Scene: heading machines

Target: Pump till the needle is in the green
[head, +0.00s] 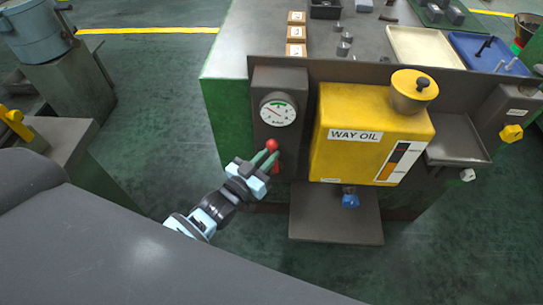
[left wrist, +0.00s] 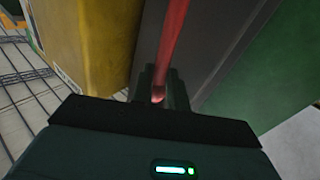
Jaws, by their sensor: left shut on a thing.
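The round white pressure gauge (head: 278,108) is on a dark upright panel, left of the yellow oil tank. A green patch shows on its dial, but the needle's exact reading is too small to tell. The red pump lever (head: 271,146) is below the gauge, with a round red knob. My left gripper (head: 266,162) is shut on the lever near its knob. In the left wrist view the red lever (left wrist: 172,45) runs between the fingers, which hide part of it. My right gripper is not in view.
Trays (head: 425,48) stand on the bench behind.

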